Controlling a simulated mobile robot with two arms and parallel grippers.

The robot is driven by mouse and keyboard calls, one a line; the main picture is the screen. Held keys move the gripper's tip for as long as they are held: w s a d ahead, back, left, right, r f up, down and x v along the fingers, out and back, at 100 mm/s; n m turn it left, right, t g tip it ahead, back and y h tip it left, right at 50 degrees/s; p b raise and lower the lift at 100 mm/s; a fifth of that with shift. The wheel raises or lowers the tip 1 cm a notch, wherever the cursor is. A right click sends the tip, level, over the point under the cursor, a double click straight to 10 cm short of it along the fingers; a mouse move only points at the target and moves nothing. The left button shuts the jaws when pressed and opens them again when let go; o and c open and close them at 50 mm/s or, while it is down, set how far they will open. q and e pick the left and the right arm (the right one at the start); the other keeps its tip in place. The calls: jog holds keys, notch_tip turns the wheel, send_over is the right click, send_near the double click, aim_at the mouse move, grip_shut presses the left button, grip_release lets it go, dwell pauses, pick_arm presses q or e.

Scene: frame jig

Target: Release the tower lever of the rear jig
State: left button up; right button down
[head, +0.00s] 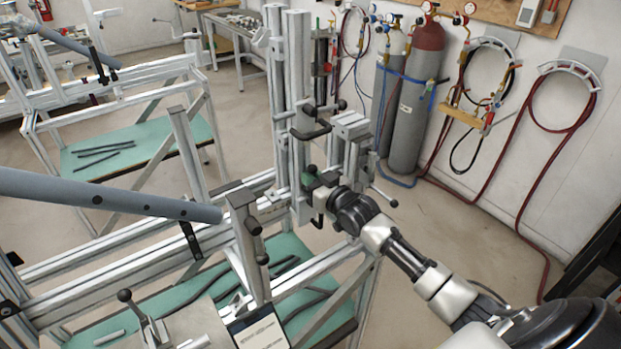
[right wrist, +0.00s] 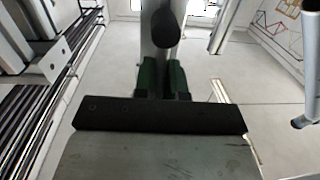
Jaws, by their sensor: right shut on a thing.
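My left gripper is not in view.
A black handle (head: 310,133) sits on the tower above my gripper. A ball-ended lever (head: 384,197) sticks out to its right. A grey-blue tube (head: 110,196) spans the jig from the left. Gas cylinders (head: 411,105) stand behind.

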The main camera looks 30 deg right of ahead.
jog(key=shift+w+d+r, duration=0.1)
jog(key=shift+r, duration=0.6)
jog(key=c, duration=1.2)
grip_release()
jog(key=shift+d, duration=0.1)
jog(key=shift+s+a+f, duration=0.2)
jog(key=shift+a, duration=0.05)
jog(key=shift+s+f, duration=0.15)
jog(key=shift+s, duration=0.05)
jog(key=shift+s+d+r+b, duration=0.1)
jog(key=shift+s+d+b, duration=0.3)
jog(key=shift+s, duration=1.3)
jog(key=shift+s+d+r+b, duration=0.15)
jog(key=shift+s+b, duration=0.4)
jog(key=shift+s, duration=1.1)
jog(key=shift+s+d+f+b, duration=0.1)
jog(key=shift+s+d+b, duration=0.3)
jog(key=shift+s, duration=1.3)
jog(key=shift+a, duration=0.15)
